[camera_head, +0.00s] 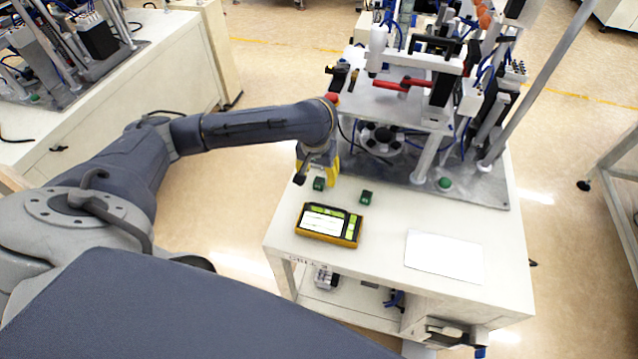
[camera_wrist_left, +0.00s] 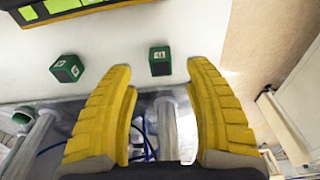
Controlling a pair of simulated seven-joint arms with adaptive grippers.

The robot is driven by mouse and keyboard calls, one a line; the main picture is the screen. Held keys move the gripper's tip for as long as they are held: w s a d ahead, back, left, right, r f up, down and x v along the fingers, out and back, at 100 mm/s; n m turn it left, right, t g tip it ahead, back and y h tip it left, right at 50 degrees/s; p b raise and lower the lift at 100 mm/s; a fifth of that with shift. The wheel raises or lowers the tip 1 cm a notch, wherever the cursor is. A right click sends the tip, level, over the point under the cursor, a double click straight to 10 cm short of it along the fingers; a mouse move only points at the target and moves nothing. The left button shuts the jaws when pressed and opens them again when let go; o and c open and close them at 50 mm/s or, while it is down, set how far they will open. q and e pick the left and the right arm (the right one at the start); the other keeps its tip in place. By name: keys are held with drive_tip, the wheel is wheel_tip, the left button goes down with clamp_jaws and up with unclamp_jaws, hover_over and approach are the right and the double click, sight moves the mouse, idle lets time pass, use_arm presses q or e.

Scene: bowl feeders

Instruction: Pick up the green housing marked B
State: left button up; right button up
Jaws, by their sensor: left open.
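Two small dark green housings stand on the white table top. One housing (camera_head: 319,184) is just below my left gripper (camera_head: 322,172); the other housing (camera_head: 367,197) is to its right. In the left wrist view the near housing (camera_wrist_left: 160,61) shows between the spread yellow fingertips of my left gripper (camera_wrist_left: 160,67), and the other housing (camera_wrist_left: 67,68) lies outside the left finger. Each has a white mark on top, but I cannot read surely which is B. My left gripper is open and empty. My right gripper is not in view.
A yellow-edged device with a screen (camera_head: 328,225) lies in front of the housings. A white sheet (camera_head: 444,256) lies to the right. A machine on a grey metal plate (camera_head: 400,170) stands behind, with a green button (camera_head: 445,183). The table's left edge is close to the gripper.

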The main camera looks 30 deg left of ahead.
sight(319, 181)
use_arm(q)
drive_tip(key=shift+w+a+f, duration=0.1)
drive_tip(key=shift+w+f, duration=0.1)
drive_tip(key=shift+f, duration=1.1)
drive_tip(key=shift+w+a+f, duration=0.1)
drive_tip(key=shift+w+f, duration=0.1)
drive_tip(key=shift+f, duration=1.05)
drive_tip(key=shift+c, duration=0.2)
drive_tip(key=c, duration=1.1)
